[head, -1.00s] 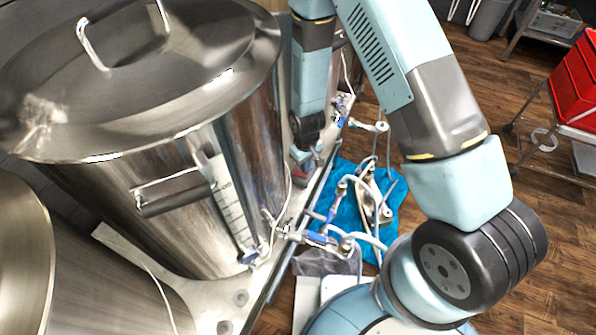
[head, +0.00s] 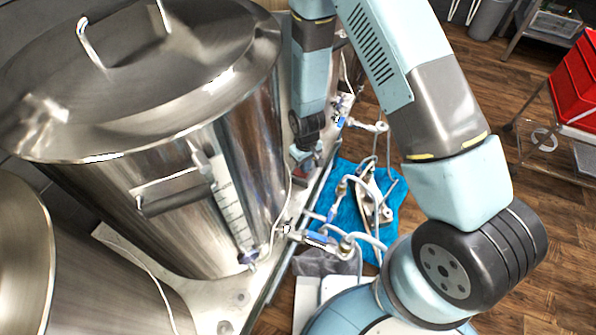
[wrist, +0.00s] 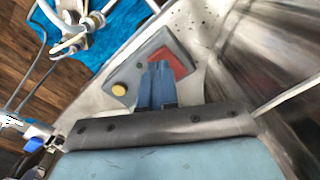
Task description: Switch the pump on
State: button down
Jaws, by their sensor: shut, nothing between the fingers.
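A grey control box lies below my gripper in the wrist view, with a red panel (wrist: 173,62), a small green spot (wrist: 140,66) and a round yellow button (wrist: 119,89). My gripper (wrist: 157,68) is shut and empty, its blue fingers in front of the box between the red panel and the yellow button. I cannot tell whether the fingertips touch the box. In the head view, my gripper (head: 304,158) is low beside the large steel kettle, and the box is mostly hidden. Metal pump fittings with hoses (head: 372,197) lie on a blue cloth.
The large lidded steel kettle (head: 110,190) stands left of my gripper, with a second vessel (head: 22,255) at lower left. Valves and hoses (head: 318,238) run along the bench edge. A blue cloth (head: 397,190) lies to the right. Red bins (head: 580,85) stand far right; wooden floor lies between.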

jog(key=shift+f, duration=0.85)
dwell(0.3)
jog(key=shift+r, duration=3)
